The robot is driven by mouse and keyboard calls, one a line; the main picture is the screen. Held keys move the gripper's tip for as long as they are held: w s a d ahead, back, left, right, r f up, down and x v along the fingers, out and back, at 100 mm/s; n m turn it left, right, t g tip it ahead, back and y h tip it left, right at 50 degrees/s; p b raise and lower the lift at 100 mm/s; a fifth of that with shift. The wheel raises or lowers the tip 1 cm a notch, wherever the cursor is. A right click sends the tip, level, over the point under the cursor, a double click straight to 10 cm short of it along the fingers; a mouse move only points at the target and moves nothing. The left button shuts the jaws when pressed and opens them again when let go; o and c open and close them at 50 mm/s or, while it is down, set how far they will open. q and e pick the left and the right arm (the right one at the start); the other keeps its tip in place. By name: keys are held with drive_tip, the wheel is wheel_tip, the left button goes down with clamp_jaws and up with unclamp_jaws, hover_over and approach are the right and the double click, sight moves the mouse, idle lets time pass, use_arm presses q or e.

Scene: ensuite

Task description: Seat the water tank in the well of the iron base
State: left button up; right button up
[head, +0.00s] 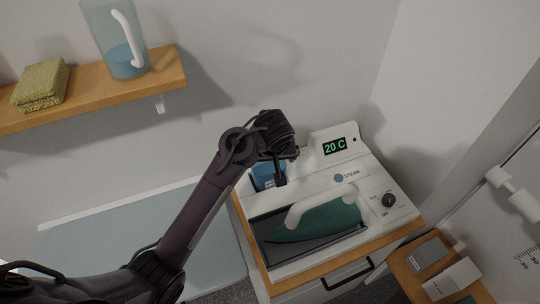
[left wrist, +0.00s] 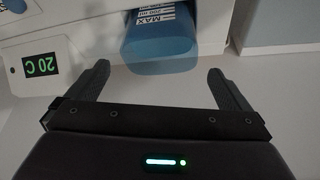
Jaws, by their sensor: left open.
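The water tank (head: 262,176) is blue, with a MAX mark on its label. In the head view it is at the back left corner of the white iron base (head: 293,262), partly hidden by my left gripper (head: 283,166). In the left wrist view the tank (left wrist: 160,50) shows beyond and between the two spread fingers of my left gripper (left wrist: 158,75), with a gap to each side. The gripper is open and empty. I cannot tell whether the tank sits fully down, as the well is hidden. My right gripper is not in view.
A green iron (head: 318,222) with a white handle rests on the base's front. The display (head: 335,146) reads 20 C and a dial (head: 389,200) sits at the right. A wooden shelf (head: 90,92) holds a clear jug (head: 115,30) and a folded towel (head: 42,84).

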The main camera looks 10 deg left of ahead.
use_arm(q)
drive_tip(key=shift+b+v, duration=0.3)
drive_tip(key=shift+v, duration=1.75)
